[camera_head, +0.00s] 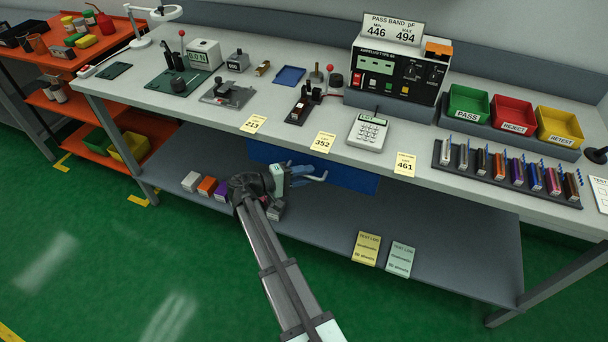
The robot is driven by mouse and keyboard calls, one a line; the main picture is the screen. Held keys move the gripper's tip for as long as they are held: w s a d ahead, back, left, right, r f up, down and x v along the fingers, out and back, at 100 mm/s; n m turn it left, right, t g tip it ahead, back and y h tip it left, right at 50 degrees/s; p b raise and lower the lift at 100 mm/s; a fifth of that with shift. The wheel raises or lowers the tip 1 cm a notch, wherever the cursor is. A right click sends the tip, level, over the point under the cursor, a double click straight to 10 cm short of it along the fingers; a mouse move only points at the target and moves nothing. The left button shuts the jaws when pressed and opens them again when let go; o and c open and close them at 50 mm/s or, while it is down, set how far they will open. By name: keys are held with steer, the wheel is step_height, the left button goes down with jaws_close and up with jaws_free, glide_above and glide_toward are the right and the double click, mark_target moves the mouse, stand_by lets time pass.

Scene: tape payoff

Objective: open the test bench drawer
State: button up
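The test bench (222,112) has a light grey top. A blue drawer front (352,178) sits under its front edge, near the middle, and looks closed or nearly so. My gripper (318,173) is in front of the drawer's lower part, below the bench top. Its two light-blue fingers appear spread apart, with nothing seen between them. My arm and gripper hide part of the drawer's left and lower side. I cannot make out a handle or tell whether the fingers touch the drawer.
A grey lower shelf (440,255) holds small boxes (207,187) and two test logs (367,248). An orange cart (90,55) stands left. Green floor in front is clear.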

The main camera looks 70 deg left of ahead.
jaws_close()
steer(key=shift+s+d, duration=0.1)
stand_by(0.3)
steer(key=s+d, duration=1.6)
steer(key=s, duration=0.1)
steer(key=shift+d, duration=0.35)
steer(key=shift+o, duration=0.9)
jaws_free()
steer(key=s+r, duration=0.1)
steer(key=s, duration=0.6)
steer(key=shift+s, duration=0.15)
